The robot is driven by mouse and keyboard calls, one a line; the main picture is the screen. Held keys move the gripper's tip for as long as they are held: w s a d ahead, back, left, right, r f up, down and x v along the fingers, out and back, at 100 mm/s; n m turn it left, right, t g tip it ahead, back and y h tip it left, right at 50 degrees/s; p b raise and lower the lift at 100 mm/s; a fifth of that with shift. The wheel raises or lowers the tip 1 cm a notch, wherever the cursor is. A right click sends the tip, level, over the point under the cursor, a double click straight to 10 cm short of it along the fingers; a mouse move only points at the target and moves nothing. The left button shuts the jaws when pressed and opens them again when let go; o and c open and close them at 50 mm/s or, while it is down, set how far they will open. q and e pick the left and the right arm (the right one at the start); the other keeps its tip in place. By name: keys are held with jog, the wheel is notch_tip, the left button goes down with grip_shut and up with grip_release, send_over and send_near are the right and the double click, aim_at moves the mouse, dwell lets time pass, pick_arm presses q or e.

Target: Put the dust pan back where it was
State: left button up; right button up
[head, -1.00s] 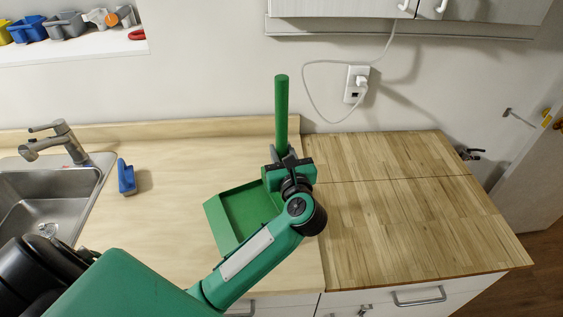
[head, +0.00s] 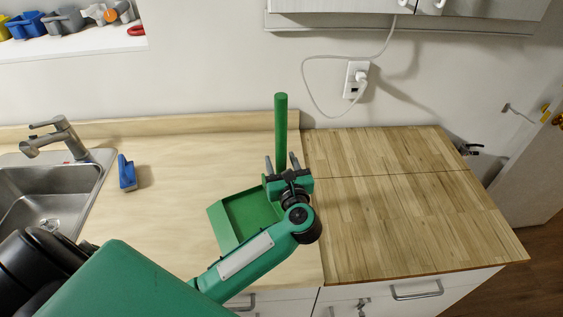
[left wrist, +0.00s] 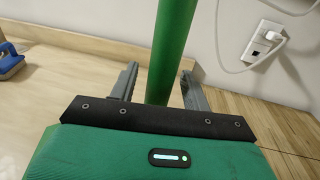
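The green dust pan (head: 236,209) rests on the light wood counter, with its flat tray toward the front left. Its long green handle (head: 281,130) stands upright toward the wall. My left gripper (head: 281,160) is over the back of the pan at the lower part of the handle. Its two fingers are spread apart, one on each side of the handle. In the left wrist view, the handle (left wrist: 170,50) rises between the open fingers, with a gap on both sides. The gripper body hides the handle's base. My right gripper is not in view.
A sink (head: 50,195) with a faucet (head: 58,140) is at the left, beside a blue brush (head: 127,173). A wood-block countertop (head: 410,220) to the right is clear. A cord hangs from the wall outlet (head: 356,80). A shelf (head: 75,55) holds several items at upper left.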

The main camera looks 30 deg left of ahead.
pick_arm(q)
jog(key=shift+r, duration=0.1)
jog(key=b+v, duration=0.4)
jog(key=v, duration=0.8)
jog(key=shift+d, duration=0.1)
